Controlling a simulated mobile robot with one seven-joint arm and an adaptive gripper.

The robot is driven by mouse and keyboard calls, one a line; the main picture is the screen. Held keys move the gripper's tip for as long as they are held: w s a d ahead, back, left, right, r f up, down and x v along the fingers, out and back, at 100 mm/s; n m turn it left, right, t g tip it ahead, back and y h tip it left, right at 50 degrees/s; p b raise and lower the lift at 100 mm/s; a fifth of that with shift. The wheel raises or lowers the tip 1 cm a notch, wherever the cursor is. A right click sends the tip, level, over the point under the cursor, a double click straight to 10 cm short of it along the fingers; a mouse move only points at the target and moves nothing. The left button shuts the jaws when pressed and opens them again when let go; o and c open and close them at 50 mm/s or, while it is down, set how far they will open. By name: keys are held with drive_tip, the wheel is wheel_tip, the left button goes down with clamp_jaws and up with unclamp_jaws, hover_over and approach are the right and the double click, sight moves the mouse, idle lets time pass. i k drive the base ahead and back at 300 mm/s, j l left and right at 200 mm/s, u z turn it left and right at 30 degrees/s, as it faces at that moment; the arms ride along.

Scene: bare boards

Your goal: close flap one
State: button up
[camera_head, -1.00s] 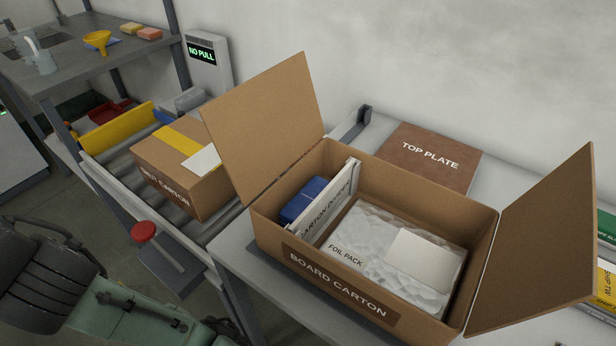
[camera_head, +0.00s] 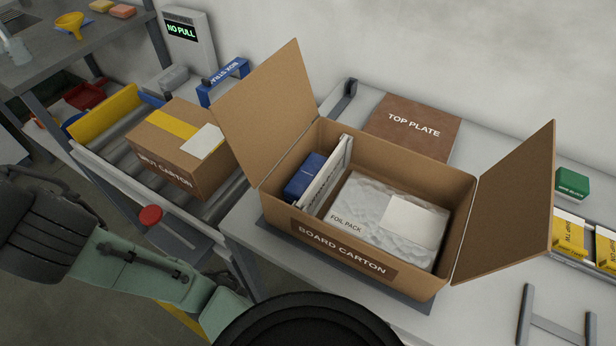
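The board carton (camera_head: 345,247) stands open on the grey table. Its left flap (camera_head: 268,105) stands raised and leans outward to the left. Its right flap (camera_head: 512,205) is also raised and leans outward to the right. I cannot tell from any mark which of them is flap one. Inside the carton are a blue item (camera_head: 305,176), a white divider (camera_head: 338,165) and a silvery foil pack (camera_head: 378,222) with a pale card on top. My arm shows at the lower left and bottom, in front of the table. My gripper's fingers are not in view.
A brown top plate (camera_head: 413,126) lies behind the carton. A taped carton (camera_head: 180,150) sits on rollers at left, near a red button (camera_head: 150,216). A green box (camera_head: 571,184) and yellow boxes (camera_head: 568,238) stand at right. A grey frame (camera_head: 555,330) lies at lower right.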

sight(509, 225)
drive_tip(key=k+l+z, duration=0.75)
drive_tip(key=k+z, duration=0.2)
drive_tip(key=k+l+z, duration=0.35)
drive_tip(key=z, duration=0.15)
